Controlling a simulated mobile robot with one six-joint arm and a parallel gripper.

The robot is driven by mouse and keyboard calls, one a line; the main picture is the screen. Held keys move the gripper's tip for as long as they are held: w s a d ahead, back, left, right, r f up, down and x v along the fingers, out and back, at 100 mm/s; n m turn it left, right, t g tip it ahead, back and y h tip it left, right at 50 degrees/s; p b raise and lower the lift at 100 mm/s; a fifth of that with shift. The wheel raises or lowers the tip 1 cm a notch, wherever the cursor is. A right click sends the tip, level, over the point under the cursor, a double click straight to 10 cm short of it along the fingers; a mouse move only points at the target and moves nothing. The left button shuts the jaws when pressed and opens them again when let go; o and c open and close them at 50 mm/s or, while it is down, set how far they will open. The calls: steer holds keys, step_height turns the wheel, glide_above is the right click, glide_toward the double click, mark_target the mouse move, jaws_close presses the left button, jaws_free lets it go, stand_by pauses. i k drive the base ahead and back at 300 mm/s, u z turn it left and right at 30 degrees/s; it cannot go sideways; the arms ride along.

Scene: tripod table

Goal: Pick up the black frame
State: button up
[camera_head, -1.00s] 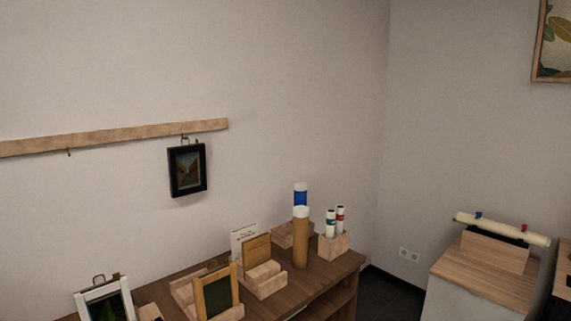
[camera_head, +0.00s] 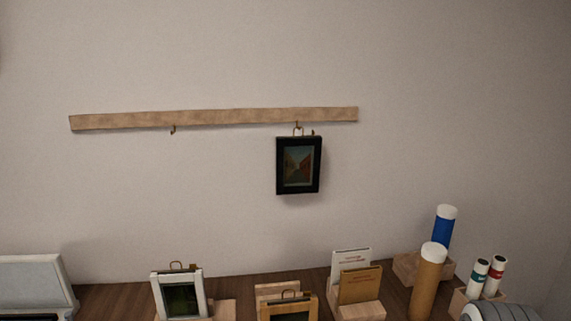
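The black frame (camera_head: 299,165) hangs upright on the wall, right of the picture's middle. It holds a small dark painting with a reddish-brown part. A brass loop at its top meets a hook under the right part of the wooden rail (camera_head: 215,119). Another small hook (camera_head: 173,130) on the rail, further left, is bare. My gripper is not in view.
Below is a brown wooden table (camera_head: 110,300). On it stand a white frame (camera_head: 181,293), a wooden frame (camera_head: 289,308), cards in a wooden holder (camera_head: 359,285), and upright tubes (camera_head: 428,278) at the right. A grey panel (camera_head: 35,283) is at left. The wall around the black frame is clear.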

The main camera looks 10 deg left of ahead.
mark_target(298, 158)
steer(key=u, duration=0.35)
steer(key=i, duration=0.75)
steer(key=u, duration=0.35)
steer(key=k, duration=0.9)
steer(key=u, duration=0.15)
steer(key=i, duration=0.9)
steer(key=z, duration=0.05)
